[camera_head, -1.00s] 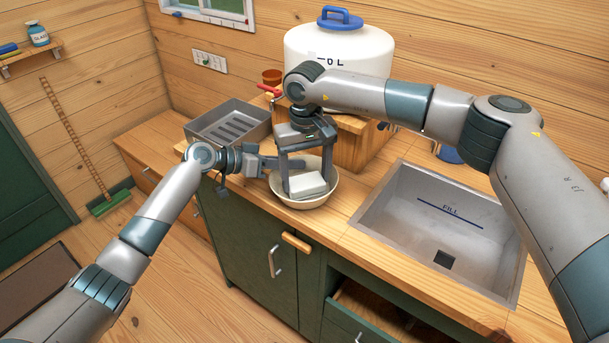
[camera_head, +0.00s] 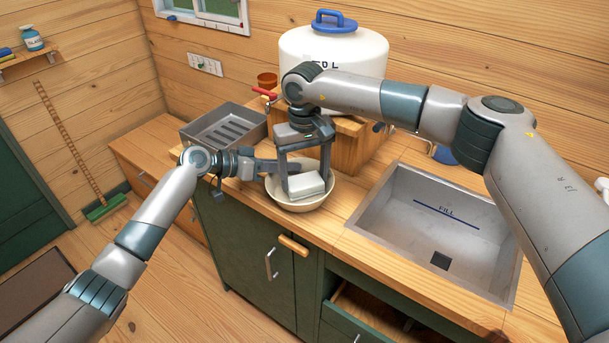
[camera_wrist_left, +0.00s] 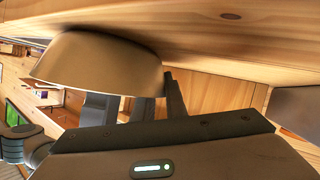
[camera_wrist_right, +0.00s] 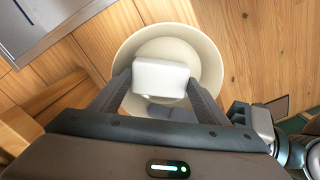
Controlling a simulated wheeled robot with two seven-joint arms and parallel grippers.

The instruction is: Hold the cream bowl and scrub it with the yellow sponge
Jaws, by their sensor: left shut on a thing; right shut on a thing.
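The cream bowl (camera_head: 325,197) stands at the counter's front edge, left of the sink. My left gripper (camera_head: 275,166) is shut on its left rim. In the left wrist view the bowl (camera_wrist_left: 95,65) shows from its outer side, with the finger contact partly hidden. My right gripper (camera_head: 306,172) points down into the bowl and is shut on a block (camera_head: 308,184) that looks white, not yellow. In the right wrist view the block (camera_wrist_right: 160,78) sits between the fingers over the bowl's inside (camera_wrist_right: 205,65). Whether it touches the bowl's floor is unclear.
A steel sink (camera_head: 400,215) lies to the right. A grey ribbed tray (camera_head: 215,127) stands behind left. A white water container (camera_head: 350,52) rests on a wooden stand (camera_head: 350,145) behind the bowl. An open drawer (camera_head: 370,312) juts out below.

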